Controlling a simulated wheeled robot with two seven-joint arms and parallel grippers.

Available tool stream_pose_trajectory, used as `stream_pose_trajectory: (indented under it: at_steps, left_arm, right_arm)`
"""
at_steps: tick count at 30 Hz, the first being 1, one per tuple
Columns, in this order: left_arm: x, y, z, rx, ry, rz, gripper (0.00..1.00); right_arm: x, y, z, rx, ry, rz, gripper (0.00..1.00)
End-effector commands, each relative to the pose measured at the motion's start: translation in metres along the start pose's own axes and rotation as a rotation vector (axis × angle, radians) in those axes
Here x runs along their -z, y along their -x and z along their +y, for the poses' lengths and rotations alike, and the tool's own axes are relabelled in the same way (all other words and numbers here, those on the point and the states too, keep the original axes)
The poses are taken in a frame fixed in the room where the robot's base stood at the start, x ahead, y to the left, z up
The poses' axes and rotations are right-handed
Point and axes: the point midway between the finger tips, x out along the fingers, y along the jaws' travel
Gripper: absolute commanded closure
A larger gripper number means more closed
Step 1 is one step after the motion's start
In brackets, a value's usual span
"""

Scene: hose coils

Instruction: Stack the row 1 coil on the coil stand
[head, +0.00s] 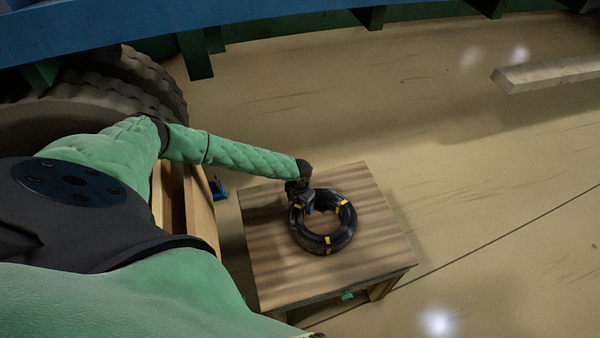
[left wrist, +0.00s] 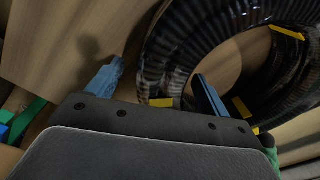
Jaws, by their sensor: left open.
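A black ribbed hose coil (head: 341,237) with yellow tape bands lies flat on a low wooden table-like stand (head: 275,270). My left gripper (head: 305,201) is at the coil's upper left side, pointing down. In the left wrist view my left gripper (left wrist: 158,88) is open, with its two blue fingers apart. One finger is outside the coil (left wrist: 170,48), over bare wood; the other is at its inner edge, by the hole. The ring's wall lies between them, and I cannot tell whether they touch it. My right gripper is not in view.
Wooden boards (head: 201,210) stand close to the stand's left side. A large tyre (head: 130,85) is at the upper left, under a blue beam (head: 250,22). A pale timber (head: 545,75) lies at the upper right. The floor right of the stand is clear.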

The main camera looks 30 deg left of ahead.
Motion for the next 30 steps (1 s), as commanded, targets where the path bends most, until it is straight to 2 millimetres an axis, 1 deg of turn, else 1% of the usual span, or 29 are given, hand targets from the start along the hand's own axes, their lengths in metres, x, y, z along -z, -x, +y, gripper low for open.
stream_pose_trajectory:
  at_steps: [5, 30]
  left_arm:
    - [0.0, 0.003, 0.0, 0.0, 0.0, -0.001, 0.2]
    - [0.0, 0.03, 0.0, 0.0, 0.0, -0.001, 0.2]
  right_arm:
    - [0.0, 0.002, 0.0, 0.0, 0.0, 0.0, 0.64]
    - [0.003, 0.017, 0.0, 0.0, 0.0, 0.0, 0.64]
